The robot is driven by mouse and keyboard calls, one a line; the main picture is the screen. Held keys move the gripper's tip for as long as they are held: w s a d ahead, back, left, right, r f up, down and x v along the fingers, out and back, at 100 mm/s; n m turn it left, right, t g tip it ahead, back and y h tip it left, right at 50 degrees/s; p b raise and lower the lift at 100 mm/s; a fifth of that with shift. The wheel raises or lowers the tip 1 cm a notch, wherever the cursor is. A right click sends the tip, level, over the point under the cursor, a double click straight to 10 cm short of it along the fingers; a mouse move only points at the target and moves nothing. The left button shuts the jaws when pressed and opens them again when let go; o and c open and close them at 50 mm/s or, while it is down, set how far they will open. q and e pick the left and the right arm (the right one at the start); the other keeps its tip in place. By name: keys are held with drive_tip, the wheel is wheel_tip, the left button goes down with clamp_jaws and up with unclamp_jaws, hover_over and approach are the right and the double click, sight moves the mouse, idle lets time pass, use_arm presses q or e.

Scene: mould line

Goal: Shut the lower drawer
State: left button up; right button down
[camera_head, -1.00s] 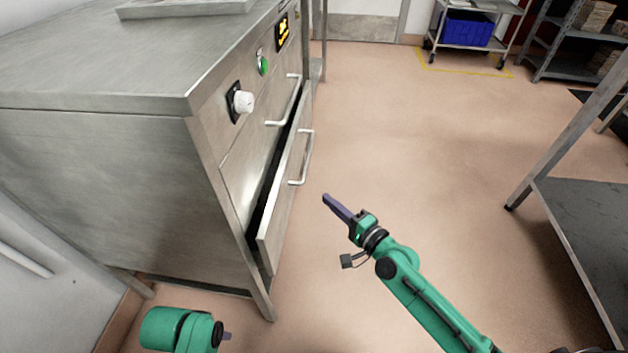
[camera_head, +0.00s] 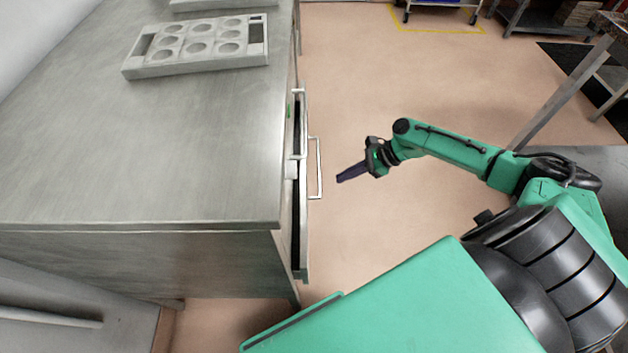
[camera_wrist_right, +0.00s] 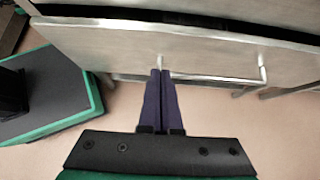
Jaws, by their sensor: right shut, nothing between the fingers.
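The lower drawer (camera_head: 304,235) of the steel cabinet stands partly out, with a dark gap behind its front. Its bar handle (camera_head: 319,168) faces right, toward my right gripper. In the right wrist view the drawer front (camera_wrist_right: 110,50) spans the upper part, with the dark opening along its top edge and the handle (camera_wrist_right: 215,79) below. My right gripper (camera_head: 340,179) is shut and empty, just right of the handle in the head view, with its fingers pointing at the drawer. In the wrist view the fingertips (camera_wrist_right: 161,73) overlap the handle's left end; I cannot tell whether they touch. My left gripper is out of view.
The steel cabinet (camera_head: 180,150) fills the left, with a moulded tray (camera_head: 200,62) on top. Bare floor (camera_head: 370,80) lies right of the drawer. A table leg (camera_head: 560,95) stands at the right. A trolley and shelves are at the back.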

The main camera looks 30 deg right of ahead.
sight(301, 186)
drive_tip(key=shift+w+a+f, duration=0.55)
drive_tip(key=shift+w+a, duration=0.05)
drive_tip(key=shift+a, duration=0.55)
drive_tip(key=shift+w+a+f, duration=0.55)
drive_tip(key=shift+a+f, duration=0.05)
drive_tip(key=shift+a, duration=0.6)
drive_tip(key=shift+w+a+f, duration=0.55)
drive_tip(key=shift+w+a, duration=0.05)
drive_tip(key=shift+a, duration=0.55)
drive_tip(key=a, duration=0.1)
drive_tip(key=w+a+p, duration=0.2)
drive_tip(key=a, duration=0.1)
drive_tip(key=shift+a+r, duration=0.1)
drive_tip(key=shift+r, duration=0.05)
drive_tip(key=shift+a, duration=0.1)
